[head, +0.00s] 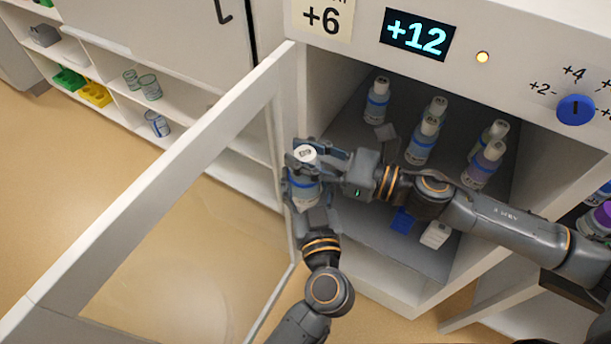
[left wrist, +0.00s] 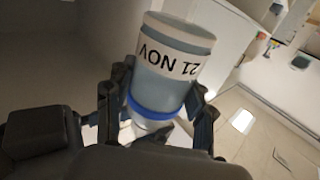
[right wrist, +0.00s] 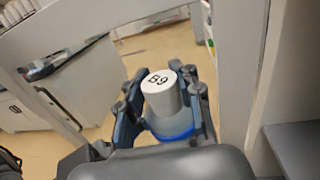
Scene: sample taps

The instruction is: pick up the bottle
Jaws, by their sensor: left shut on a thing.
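The bottle (head: 304,190) has a white cap marked B9, a blue band and a pale body. It is held just outside the cabinet opening, beside the open door. In the left wrist view the bottle (left wrist: 172,70) shows a white label reading 21 NOV, upside down. My left gripper (left wrist: 157,108) is shut on it, with a finger on each side. My right gripper (right wrist: 163,108) has its fingers on either side of the cap end of the bottle (right wrist: 163,95). They look spread, with a gap at the left finger. Much of the bottle is hidden by the grippers in the head view.
The cabinet's glass door (head: 150,190) stands open at left. Inside are several similar bottles (head: 376,100), plus a blue item (head: 402,221) and a white item (head: 436,235) on the floor. A shelf with glasses (head: 150,87) is behind the door.

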